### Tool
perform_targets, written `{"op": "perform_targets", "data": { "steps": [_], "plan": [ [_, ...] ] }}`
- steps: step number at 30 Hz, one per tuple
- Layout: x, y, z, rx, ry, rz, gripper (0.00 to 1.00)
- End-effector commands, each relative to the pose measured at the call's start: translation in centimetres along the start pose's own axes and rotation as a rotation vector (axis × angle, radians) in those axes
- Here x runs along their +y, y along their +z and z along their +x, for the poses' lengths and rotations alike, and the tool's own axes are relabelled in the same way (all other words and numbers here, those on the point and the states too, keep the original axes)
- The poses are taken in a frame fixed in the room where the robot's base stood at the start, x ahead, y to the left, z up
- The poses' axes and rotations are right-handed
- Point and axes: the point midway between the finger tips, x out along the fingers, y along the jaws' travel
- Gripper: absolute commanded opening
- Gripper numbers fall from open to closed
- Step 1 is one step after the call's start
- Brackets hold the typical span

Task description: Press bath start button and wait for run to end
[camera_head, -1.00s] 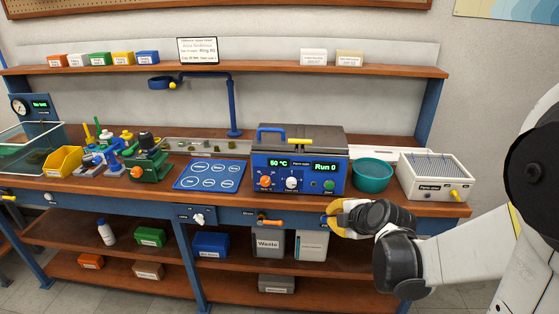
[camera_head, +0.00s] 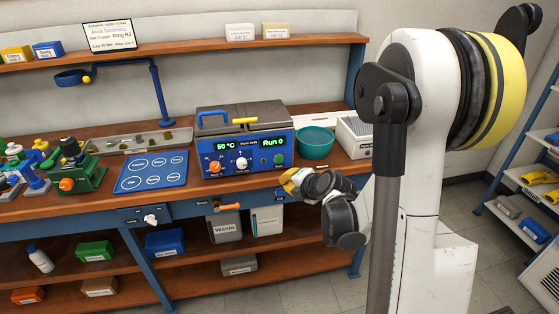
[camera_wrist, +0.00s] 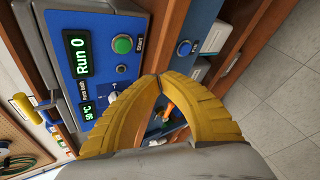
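The blue bath unit (camera_head: 246,163) stands on the bench with a grey lid and a blue handle. Its displays read 50 °C and Run 0. The green start button (camera_head: 279,162) is at the lower right of its front panel. It also shows in the wrist view as a green disc (camera_wrist: 122,44) labelled Start, uncovered. My gripper (camera_head: 286,182) is just below and in front of that panel corner. In the wrist view its yellow fingers (camera_wrist: 160,78) meet at the tips with nothing seen between them, apart from the button.
A teal bowl (camera_head: 316,143) and a white box unit (camera_head: 355,135) stand right of the bath. A blue mat (camera_head: 151,171) lies left of it. A blue button (camera_wrist: 184,47) sits on the bench's front rail. Open floor (camera_head: 440,200) lies to the right.

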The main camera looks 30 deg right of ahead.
Motion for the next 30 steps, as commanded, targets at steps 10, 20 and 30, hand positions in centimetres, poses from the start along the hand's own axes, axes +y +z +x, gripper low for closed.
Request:
{"op": "perform_targets", "data": {
  "steps": [10,20,30],
  "plan": [
    [2.2,2.1,3.9,0.000,0.001,0.001,0.00],
    [3.1,3.0,5.7,0.000,0.000,0.000,0.00],
    [3.1,3.0,5.7,0.000,0.000,0.000,0.00]
  ]
}}
